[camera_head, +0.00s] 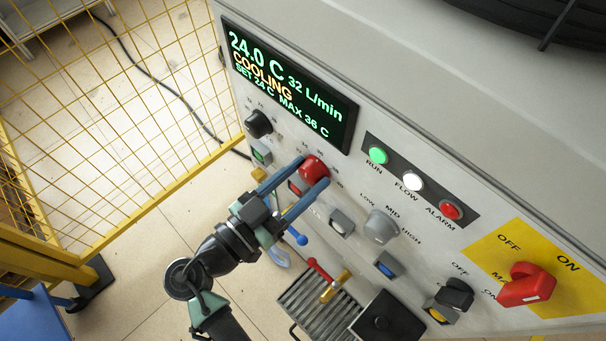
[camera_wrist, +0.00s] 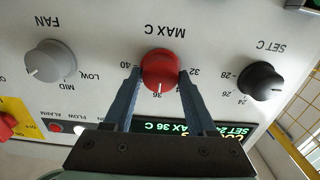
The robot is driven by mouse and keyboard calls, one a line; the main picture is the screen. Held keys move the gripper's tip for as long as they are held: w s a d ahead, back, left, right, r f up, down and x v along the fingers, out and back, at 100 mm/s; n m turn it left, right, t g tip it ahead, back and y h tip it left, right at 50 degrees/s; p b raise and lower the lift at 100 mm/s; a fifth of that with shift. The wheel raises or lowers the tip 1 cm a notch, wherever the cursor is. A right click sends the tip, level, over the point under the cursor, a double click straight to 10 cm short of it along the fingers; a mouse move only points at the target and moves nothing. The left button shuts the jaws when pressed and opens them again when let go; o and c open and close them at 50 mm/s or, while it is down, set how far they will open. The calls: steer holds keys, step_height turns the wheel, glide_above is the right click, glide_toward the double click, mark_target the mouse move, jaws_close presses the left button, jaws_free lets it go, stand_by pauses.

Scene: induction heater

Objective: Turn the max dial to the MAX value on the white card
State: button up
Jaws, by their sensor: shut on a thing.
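The red max dial (camera_head: 313,167) is on the sloped front panel, below the display. My gripper (camera_head: 315,172) has its two blue fingers on either side of this dial and is shut on it. In the wrist view, the red dial (camera_wrist: 161,68) sits between the fingertips under the upside-down label MAX C. Its white mark points at 36, between 32 and 40. The display (camera_head: 290,85) reads 24.0 C, 32 L/min, COOLING, SET 24 C, MAX 36 C. I see no white card in either view.
The black SET C dial (camera_wrist: 262,81) and grey FAN dial (camera_wrist: 50,61) flank the red dial. Lamps (camera_head: 412,181), a black knob (camera_head: 455,294) and a red main switch (camera_head: 527,285) lie to the right. A yellow mesh fence (camera_head: 150,70) stands at left.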

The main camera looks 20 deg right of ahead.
steer(key=shift+n, duration=0.3)
steer(key=n+p, duration=0.1)
steer(key=n, duration=0.3)
steer(key=shift+r, duration=0.1)
steer(key=n+p, duration=0.1)
steer(key=n, duration=0.3)
steer(key=shift+w+n+p, duration=0.15)
steer(key=shift+n+p, duration=0.15)
steer(key=shift+p, duration=0.05)
steer(key=n+p, duration=0.2)
steer(key=n, duration=0.3)
steer(key=shift+a+p, duration=0.1)
steer(key=shift+p, duration=0.25)
steer(key=shift+f+n+p, duration=0.25)
steer(key=shift+n+p, duration=0.55)
steer(key=shift+n, duration=0.9)
steer(key=o, duration=1.4)
steer(key=shift+c, duration=0.2)
